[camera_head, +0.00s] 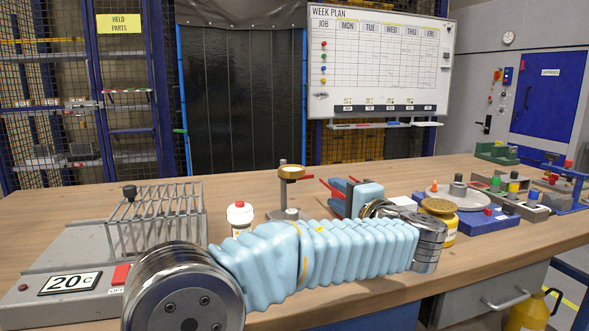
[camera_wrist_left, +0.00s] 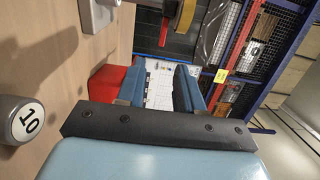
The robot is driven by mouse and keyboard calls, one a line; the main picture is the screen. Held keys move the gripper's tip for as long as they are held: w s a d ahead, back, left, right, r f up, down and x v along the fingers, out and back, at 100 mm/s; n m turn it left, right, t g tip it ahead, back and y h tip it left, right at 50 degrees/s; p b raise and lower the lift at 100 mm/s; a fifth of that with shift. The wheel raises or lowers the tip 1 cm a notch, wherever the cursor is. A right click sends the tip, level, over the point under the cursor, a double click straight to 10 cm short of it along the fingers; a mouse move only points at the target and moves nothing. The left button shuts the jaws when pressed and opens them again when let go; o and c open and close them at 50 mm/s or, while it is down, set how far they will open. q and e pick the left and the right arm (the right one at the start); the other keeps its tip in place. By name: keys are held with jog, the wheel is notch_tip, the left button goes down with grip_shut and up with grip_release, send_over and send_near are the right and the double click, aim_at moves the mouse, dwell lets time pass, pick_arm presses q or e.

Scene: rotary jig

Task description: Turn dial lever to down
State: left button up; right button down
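The likely dial (camera_head: 291,173) is a round brass-yellow piece on a short grey post, left of my gripper. A red lever (camera_head: 307,177) sticks out from its right side. In the left wrist view the yellow dial (camera_wrist_left: 185,14) and red lever (camera_wrist_left: 164,32) show near the top, beyond the fingers. My left gripper (camera_head: 341,184), light blue with dark blue fingers, points toward the dial with a gap before the lever. In the left wrist view its fingers (camera_wrist_left: 160,84) are apart with nothing between them. A red piece (camera_wrist_left: 107,83) lies against one finger. My right gripper is not visible.
A grey fixture with a rack (camera_head: 160,215) is at left. A yellow jar (camera_head: 441,226) and a grey disc on a blue base (camera_head: 490,222) are at right. The wooden table (camera_head: 235,185) is clear behind the bottle.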

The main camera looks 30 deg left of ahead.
aim_at(311, 177)
pick_arm(q)
jog(key=p+x, duration=0.3)
jog(key=x, duration=1.1)
jog(key=shift+a+r, duration=0.15)
jog(key=shift+a, duration=0.05)
grip_shut()
